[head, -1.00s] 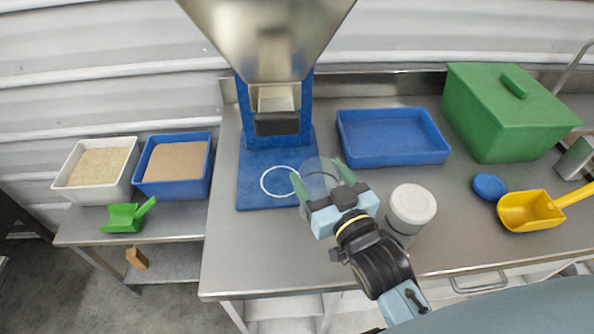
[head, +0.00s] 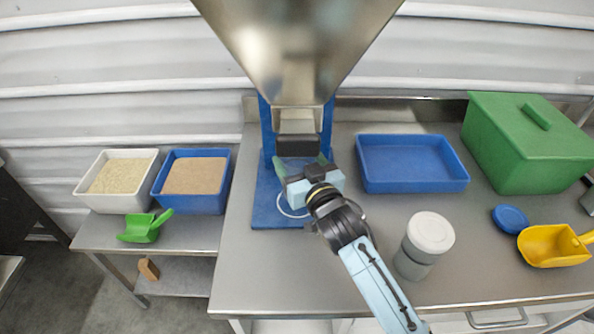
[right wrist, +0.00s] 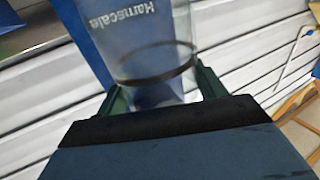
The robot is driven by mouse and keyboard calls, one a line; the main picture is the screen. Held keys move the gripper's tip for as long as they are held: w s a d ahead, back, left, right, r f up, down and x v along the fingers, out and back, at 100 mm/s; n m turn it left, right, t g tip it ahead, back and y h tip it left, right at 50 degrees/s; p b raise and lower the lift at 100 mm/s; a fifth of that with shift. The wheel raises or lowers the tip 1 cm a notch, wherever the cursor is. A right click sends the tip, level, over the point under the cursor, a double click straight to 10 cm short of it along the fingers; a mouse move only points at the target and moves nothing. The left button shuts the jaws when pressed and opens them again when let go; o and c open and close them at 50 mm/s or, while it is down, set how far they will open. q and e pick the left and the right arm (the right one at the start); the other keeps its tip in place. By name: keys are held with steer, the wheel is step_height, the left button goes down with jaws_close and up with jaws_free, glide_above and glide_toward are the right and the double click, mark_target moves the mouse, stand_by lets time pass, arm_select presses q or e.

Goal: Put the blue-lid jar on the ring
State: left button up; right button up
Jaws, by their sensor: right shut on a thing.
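My right gripper (head: 301,166) is shut on a clear jar (right wrist: 155,40), which shows in the right wrist view between the green fingers, with a dark band around it. No lid shows on the held jar. In the head view the gripper hides most of it, in front of the hopper's spout. A blue lid (head: 510,218) lies flat on the counter at the right. The white ring (head: 283,208) is drawn on the hopper's blue base plate (head: 264,208), partly covered by my gripper. I cannot tell the jar's height above it. My left gripper is out of view.
The steel hopper (head: 298,45) hangs over the base plate. A white-lidded jar (head: 428,235) stands right of my arm. A blue tray (head: 412,187), green bin (head: 530,150) and yellow scoop (head: 550,247) are farther right. Two filled tubs stand on the left table. The counter's front left is clear.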

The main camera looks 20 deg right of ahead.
mark_target(292, 163)
steer(key=shift+w+f, duration=0.15)
steer(key=shift+w, duration=0.25)
steer(key=shift+f+b, duration=0.45)
steer(key=shift+f, duration=1.1)
steer(key=shift+f, duration=0.15)
steer(key=o, duration=1.3)
